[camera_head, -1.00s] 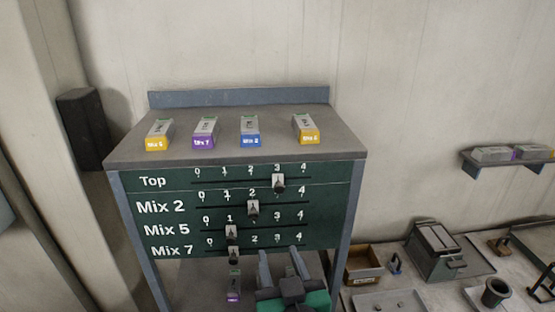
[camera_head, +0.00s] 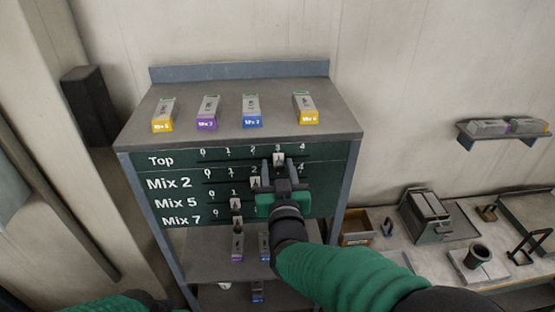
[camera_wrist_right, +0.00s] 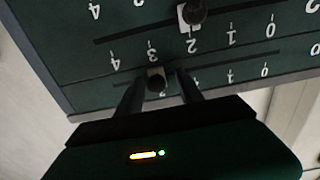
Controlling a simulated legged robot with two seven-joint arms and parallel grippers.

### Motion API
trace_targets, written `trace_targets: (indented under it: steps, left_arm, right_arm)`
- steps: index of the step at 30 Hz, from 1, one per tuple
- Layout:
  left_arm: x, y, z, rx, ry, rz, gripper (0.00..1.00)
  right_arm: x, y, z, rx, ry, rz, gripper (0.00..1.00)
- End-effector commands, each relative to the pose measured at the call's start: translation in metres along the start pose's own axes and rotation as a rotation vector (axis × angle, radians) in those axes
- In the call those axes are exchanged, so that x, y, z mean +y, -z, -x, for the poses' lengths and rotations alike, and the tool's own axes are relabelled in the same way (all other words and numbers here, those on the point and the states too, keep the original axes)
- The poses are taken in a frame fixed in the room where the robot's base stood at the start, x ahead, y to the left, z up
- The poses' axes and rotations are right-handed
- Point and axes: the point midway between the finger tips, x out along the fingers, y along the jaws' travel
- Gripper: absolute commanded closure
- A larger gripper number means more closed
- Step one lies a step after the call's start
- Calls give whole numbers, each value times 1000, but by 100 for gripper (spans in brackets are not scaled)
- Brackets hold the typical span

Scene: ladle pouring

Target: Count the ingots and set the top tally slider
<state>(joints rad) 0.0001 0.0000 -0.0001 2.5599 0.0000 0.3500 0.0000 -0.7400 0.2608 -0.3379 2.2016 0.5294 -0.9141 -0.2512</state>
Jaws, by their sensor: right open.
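Several grey ingots lie in a row on the cabinet's top (camera_head: 185,147): a yellow-ended one (camera_head: 163,114) at left, a purple one (camera_head: 208,113), a blue one (camera_head: 251,111) and another yellow one (camera_head: 305,108). On the green panel below, the Top slider (camera_head: 279,159) stands under 3. My right gripper (camera_head: 278,166) is open at the panel. In the right wrist view, upside down, its fingers (camera_wrist_right: 162,84) straddle the Top slider's knob (camera_wrist_right: 157,79); contact cannot be told. My left gripper is out of view.
The Mix 2 slider (camera_head: 255,183) stands near 2, just below my fingers; the Mix 5 slider (camera_head: 235,204) stands near 1. More ingots (camera_head: 237,248) lie on the lower shelf. A bench with a wooden box (camera_head: 356,226) and cup (camera_head: 478,256) is at right.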

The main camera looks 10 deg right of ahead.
Motion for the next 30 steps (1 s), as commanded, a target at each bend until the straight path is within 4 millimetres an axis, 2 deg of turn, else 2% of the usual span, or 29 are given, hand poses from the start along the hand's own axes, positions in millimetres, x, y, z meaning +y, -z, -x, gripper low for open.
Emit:
trace_targets:
  steps: [3, 10, 20, 30]
  left_arm:
    - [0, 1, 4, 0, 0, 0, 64]
    - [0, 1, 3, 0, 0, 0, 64]
    - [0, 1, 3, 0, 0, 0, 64]
    - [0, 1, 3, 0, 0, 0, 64]
  right_arm:
    - [1, 0, -7, -1, 0, 0, 56]
    - [0, -1, -8, -1, 0, -1, 56]
    - [0, -1, -8, -1, 0, -1, 99]
    - [0, -1, -8, -1, 0, 0, 100]
